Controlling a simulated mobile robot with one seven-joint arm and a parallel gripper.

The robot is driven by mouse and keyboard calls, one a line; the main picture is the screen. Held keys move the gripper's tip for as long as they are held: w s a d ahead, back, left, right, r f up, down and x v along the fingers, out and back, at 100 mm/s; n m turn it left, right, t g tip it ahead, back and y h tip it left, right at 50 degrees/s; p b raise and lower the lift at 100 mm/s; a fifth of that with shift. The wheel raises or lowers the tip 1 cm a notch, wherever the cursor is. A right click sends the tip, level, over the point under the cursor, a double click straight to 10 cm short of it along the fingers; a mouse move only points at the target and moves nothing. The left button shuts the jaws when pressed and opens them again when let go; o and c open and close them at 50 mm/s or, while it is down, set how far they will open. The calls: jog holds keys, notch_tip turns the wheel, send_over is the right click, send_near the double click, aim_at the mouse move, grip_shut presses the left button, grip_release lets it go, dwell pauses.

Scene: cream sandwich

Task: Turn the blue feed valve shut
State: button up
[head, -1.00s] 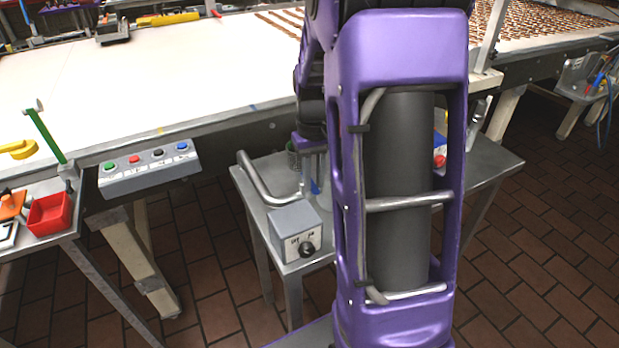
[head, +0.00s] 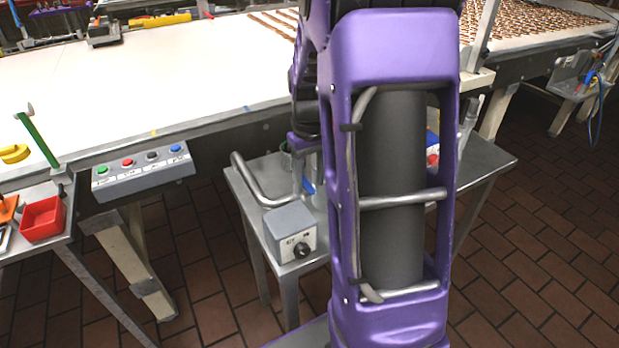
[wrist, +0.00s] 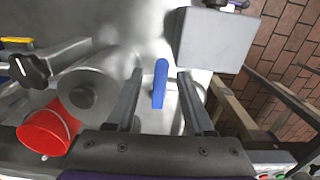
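The blue feed valve handle (wrist: 160,84) is a narrow blue lever that lies between the two fingers of my gripper (wrist: 160,76) in the wrist view. The fingers are spread, with a gap on each side of the lever. In the head view a bit of the blue handle (head: 308,187) shows beside my gripper's fingers (head: 306,182), above the small metal table (head: 480,165). My arm hides much of this table. The valve body under the lever is hard to make out.
A grey box with a black knob (head: 290,232) stands at the table's front, close to my gripper. It also shows in the wrist view (wrist: 215,40). A bent pipe (head: 258,182) is to the left.

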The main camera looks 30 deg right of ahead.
aim_at(310, 187)
notch_tip(310, 187, up, 18)
jog(key=p, duration=0.2)
jog(key=shift+f+p, duration=0.25)
jog(key=shift+p, duration=0.15)
dwell(0.4)
